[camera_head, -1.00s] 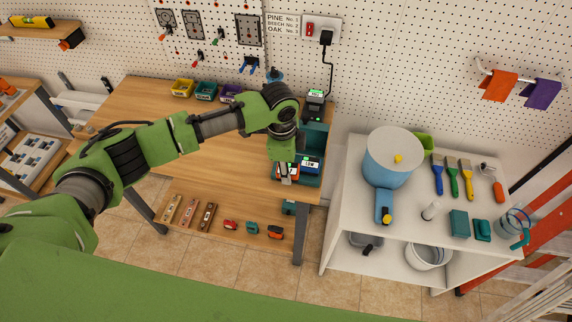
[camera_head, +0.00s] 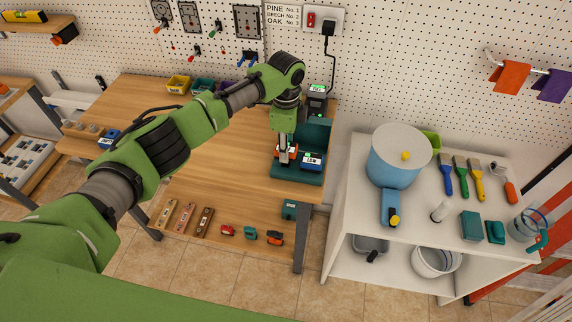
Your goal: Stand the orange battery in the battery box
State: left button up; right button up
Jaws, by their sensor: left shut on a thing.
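My left gripper (camera_head: 284,158) points down at the left part of the teal battery box (camera_head: 317,131) on the workbench. It is shut on the orange battery (camera_head: 292,151), which is mostly hidden behind the fingers; only a bit of orange and a small green light show. I cannot tell whether the battery touches the floor of the box. A blue battery (camera_head: 312,161) with a "LOW" label stands in the box just right of the gripper. My right gripper is not in view.
A dark charger (camera_head: 316,99) with a green display stands behind the box. Another blue battery (camera_head: 107,138) is at the bench's left end. The bench top left of the box is clear.

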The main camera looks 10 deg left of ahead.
pick_arm(q)
jog(key=shift+p, duration=0.35)
dwell(0.5)
jog(key=shift+f+b, duration=0.85)
jog(key=shift+f, duration=0.85)
dwell(1.0)
jog(key=o, duration=1.2)
jog(key=shift+c, duration=0.2)
